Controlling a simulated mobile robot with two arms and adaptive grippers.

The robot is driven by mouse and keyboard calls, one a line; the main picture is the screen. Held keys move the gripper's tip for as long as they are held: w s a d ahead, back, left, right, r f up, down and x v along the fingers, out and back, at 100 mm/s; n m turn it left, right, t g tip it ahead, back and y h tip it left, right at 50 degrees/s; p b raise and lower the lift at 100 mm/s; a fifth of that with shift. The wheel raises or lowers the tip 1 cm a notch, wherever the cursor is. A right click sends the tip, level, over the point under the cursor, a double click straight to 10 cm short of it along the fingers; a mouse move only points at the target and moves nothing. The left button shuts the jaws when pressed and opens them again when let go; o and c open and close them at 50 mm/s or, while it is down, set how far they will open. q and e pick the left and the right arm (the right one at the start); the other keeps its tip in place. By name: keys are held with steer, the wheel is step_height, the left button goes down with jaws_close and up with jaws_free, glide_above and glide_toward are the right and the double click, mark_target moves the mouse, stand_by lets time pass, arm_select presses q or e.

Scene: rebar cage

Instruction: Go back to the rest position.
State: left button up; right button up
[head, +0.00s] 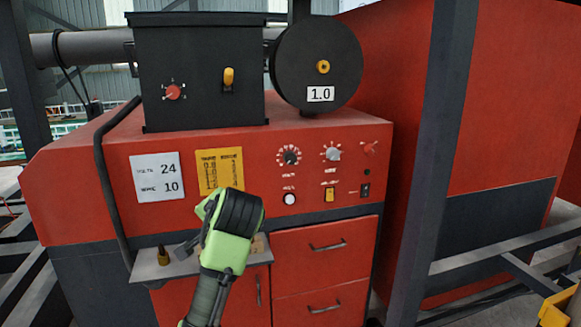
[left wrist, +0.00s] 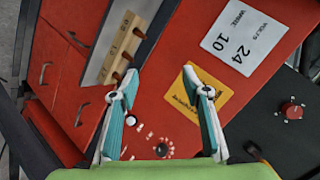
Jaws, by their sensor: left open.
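My left gripper (left wrist: 162,82) is open, with its two teal-and-grey fingers spread and nothing between them in the left wrist view. In the head view its green and black wrist (head: 232,228) is in front of the red machine (head: 90,215), covering part of the small shelf and the panel's lower edge. The fingers point toward the machine's front, near the yellow label (left wrist: 190,92) and the shelf (left wrist: 95,72). I cannot tell the exact gap to the panel. My right gripper is in neither view.
The grey shelf (head: 150,272) juts from the machine and carries a brass piece (head: 163,257). Knobs (head: 289,156) and switches are on the panel right of my wrist. A dark steel post (head: 432,160) stands at the right. A black box (head: 200,75) and spool (head: 316,65) sit on top.

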arm_select(q)
steer(key=s+a+f+n+g+h, duration=0.1)
steer(key=s+f, duration=0.4)
steer(key=f, duration=0.4)
steer(key=s+a+f+g+h, duration=0.1)
steer(key=s+f, duration=0.5)
steer(key=f, duration=0.2)
steer(key=s+a+f+n+g+h, duration=0.1)
steer(key=s+f+g, duration=0.1)
steer(key=s+f, duration=0.5)
steer(key=s+f+n+g+h, duration=0.1)
steer(key=s+f, duration=0.5)
steer(key=s, duration=0.6)
steer(key=s+f+n+g+h, duration=0.15)
steer(key=s+f, duration=0.35)
steer(key=s, duration=0.7)
step_height(320, 180, down, 32)
steer(key=s+g+b, duration=0.2)
steer(key=b, duration=0.4)
steer(key=s+a+f+b, duration=0.1)
steer(key=s+f+b, duration=0.1)
steer(key=s+f, duration=0.6)
steer(key=s+a+f+b, duration=0.2)
steer(key=s+f+b, duration=0.1)
steer(key=s+f, duration=0.6)
step_height(320, 180, down, 5)
steer(key=shift+s+a+r+g, duration=0.15)
steer(key=shift+s+g, duration=0.15)
steer(key=shift+g, duration=0.15)
